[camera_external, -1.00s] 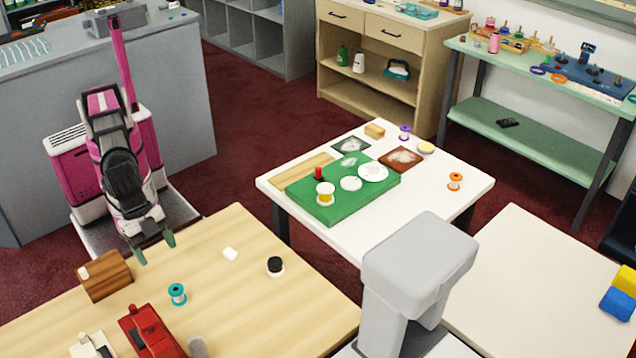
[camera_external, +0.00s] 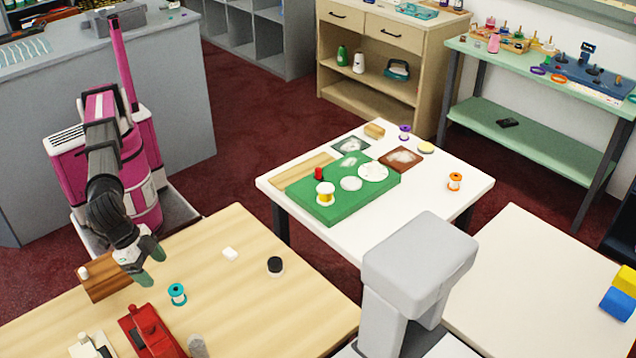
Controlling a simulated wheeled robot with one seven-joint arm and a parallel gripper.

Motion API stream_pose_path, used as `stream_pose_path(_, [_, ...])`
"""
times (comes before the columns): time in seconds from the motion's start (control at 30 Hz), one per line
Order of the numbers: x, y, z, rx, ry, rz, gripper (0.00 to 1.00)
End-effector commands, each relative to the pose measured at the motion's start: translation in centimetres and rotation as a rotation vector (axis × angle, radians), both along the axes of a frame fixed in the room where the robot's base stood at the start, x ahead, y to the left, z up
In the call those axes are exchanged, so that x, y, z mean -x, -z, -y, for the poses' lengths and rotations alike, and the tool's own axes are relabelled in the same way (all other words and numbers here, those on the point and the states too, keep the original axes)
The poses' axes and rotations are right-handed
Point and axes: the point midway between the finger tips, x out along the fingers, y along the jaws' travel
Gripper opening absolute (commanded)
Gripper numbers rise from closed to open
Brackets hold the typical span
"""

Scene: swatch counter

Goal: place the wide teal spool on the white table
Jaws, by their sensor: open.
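The teal spool (camera_external: 177,294) stands upright on the light wooden table (camera_external: 275,318), between a red device and a small white block. My gripper (camera_external: 151,268) is open and empty, above the table's left part, up and to the left of the spool and apart from it. The white table (camera_external: 325,237) stands at the centre right. It bears a green mat, an orange spool, a purple spool, a yellow spool and other small things.
A wooden block (camera_external: 105,284) lies beside my gripper. A red device (camera_external: 150,333) is close to the teal spool. The white table's right front (camera_external: 435,205) is clear.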

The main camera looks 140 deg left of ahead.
Motion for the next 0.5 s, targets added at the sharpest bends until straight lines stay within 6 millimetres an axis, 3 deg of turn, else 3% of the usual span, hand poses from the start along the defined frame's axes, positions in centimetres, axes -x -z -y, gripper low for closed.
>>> stream_pose_path(0.2, [-1.0,3.1,-0.9,0.000,0.001,-0.002,0.72])
stream_pose_path(0.5, [-1.9,4.8,-1.6,0.001,0.002,-0.001,0.72])
